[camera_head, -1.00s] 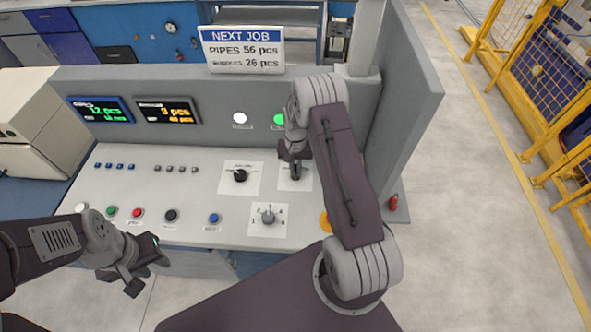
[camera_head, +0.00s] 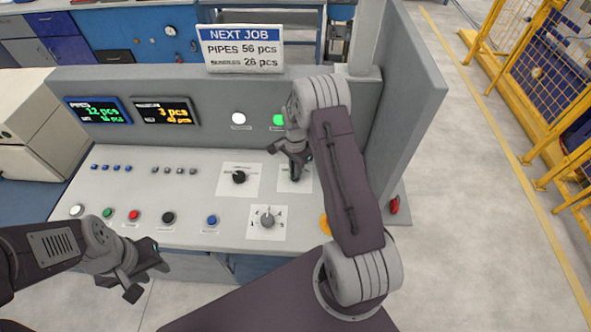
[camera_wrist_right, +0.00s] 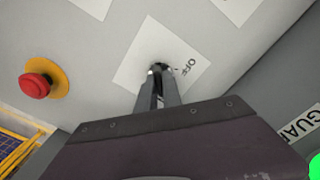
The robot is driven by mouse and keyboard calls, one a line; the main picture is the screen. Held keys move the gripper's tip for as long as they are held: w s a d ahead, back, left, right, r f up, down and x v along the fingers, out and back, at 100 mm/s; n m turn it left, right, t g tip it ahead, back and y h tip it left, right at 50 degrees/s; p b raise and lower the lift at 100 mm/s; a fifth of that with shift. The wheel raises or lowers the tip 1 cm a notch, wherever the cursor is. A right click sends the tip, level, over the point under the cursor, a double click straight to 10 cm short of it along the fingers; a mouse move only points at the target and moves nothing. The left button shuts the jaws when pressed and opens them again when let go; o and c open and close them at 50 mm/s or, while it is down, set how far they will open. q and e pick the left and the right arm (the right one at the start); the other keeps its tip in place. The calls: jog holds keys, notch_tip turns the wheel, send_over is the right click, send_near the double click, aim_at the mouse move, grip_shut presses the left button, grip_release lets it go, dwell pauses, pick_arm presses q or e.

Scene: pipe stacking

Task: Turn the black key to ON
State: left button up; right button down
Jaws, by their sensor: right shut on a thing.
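The black key (camera_wrist_right: 160,67) sits on a white label plate (camera_wrist_right: 136,62) on the sloping panel; "OFF" can be read beside it in the right wrist view. My right gripper (camera_wrist_right: 159,76) is shut on the key, its fingers reaching down to the plate. In the head view my right gripper (camera_head: 296,166) is over the same plate (camera_head: 284,186), and the fingers and arm hide most of the key and lettering. No ON mark can be read. My left gripper (camera_head: 147,281) is open and empty, in front of the panel's lower left edge.
A black knob (camera_head: 238,177) on its own plate lies left of the key, and a grey selector (camera_head: 267,219) lies below. A red emergency button (camera_wrist_right: 36,85) on a yellow base is near. A grey side wall (camera_head: 398,110) stands right of the panel.

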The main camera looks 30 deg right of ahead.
jog(key=shift+m, duration=0.4)
jog(key=c, duration=1.5)
grip_release()
jog(key=shift+a, duration=0.1)
jog(key=shift+r, duration=0.1)
notch_tip(320, 180, up, 8)
jog(key=shift+f+b, duration=0.1)
jog(key=shift+b, duration=0.85)
jog(key=shift+r, duration=0.55)
